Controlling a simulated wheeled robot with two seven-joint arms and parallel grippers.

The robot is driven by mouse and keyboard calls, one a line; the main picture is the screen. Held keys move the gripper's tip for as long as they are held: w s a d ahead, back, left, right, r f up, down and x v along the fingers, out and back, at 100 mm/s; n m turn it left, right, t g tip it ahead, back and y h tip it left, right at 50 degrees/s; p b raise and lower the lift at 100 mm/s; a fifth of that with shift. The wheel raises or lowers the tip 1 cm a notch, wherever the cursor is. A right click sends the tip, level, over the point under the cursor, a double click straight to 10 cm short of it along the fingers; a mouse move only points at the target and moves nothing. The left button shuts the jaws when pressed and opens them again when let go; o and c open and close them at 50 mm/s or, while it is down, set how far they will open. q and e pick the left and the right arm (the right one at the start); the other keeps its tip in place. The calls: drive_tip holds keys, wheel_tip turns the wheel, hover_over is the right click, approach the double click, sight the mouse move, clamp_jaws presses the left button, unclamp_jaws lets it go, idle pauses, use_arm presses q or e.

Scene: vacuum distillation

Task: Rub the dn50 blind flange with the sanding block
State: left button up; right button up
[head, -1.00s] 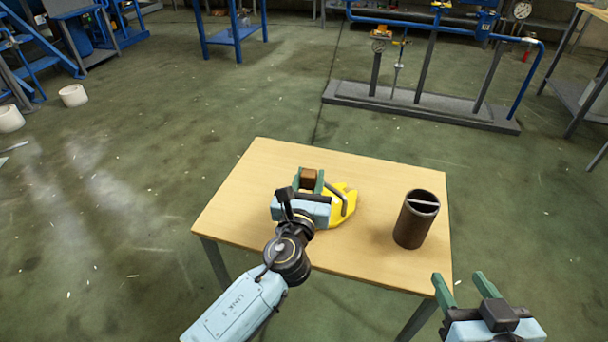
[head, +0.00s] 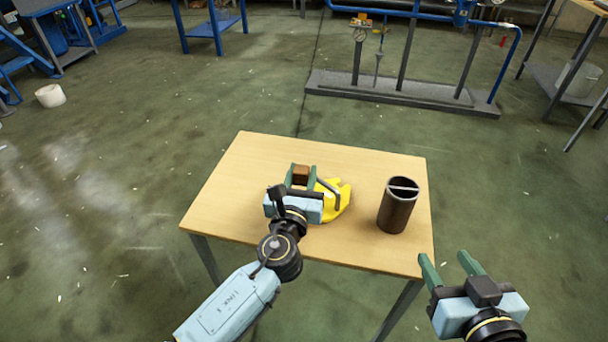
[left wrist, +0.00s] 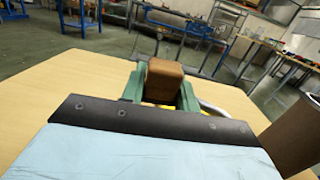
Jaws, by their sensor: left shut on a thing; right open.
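A brown block (head: 301,173), which looks like the sanding block, is between the green fingers of my left gripper (head: 301,178). The left wrist view also shows the block (left wrist: 163,80) clamped between the fingers. A yellow piece (head: 338,200) with a grey bar lies on the table just right of that gripper, partly hidden by it. I cannot make out a blind flange for certain. Whether the block touches anything is unclear. My right gripper (head: 444,260) is open and empty, off the table's front right corner.
The wooden table (head: 250,160) has free room at its left and back. A dark brown cylinder (head: 397,208) with a bar across its open top stands upright on the right side. Blue pipework on a grey base (head: 400,95) stands on the floor beyond.

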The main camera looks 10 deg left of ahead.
use_arm(q)
drive_tip(key=shift+g+y, duration=0.3)
drive_tip(key=shift+g, duration=0.2)
drive_tip(key=a+f, duration=0.2)
drive_tip(key=w+a+f, duration=0.1)
drive_tip(key=shift+a+f, duration=0.35)
drive_tip(key=shift+f, duration=0.05)
drive_tip(key=shift+w+a, duration=0.4)
drive_tip(key=shift+a, duration=0.4)
drive_tip(key=r+p, duration=0.1)
drive_tip(key=p, duration=0.1)
drive_tip(key=r+p, duration=0.2)
drive_tip(key=shift+w+r, duration=0.2)
drive_tip(key=shift+w, duration=0.15)
wheel_tip(320, 180, up, 3)
drive_tip(key=p, duration=0.3)
drive_tip(key=shift+d, duration=0.1)
drive_tip(key=shift+r, duration=0.1)
wheel_tip(320, 180, up, 3)
drive_tip(key=p, duration=0.3)
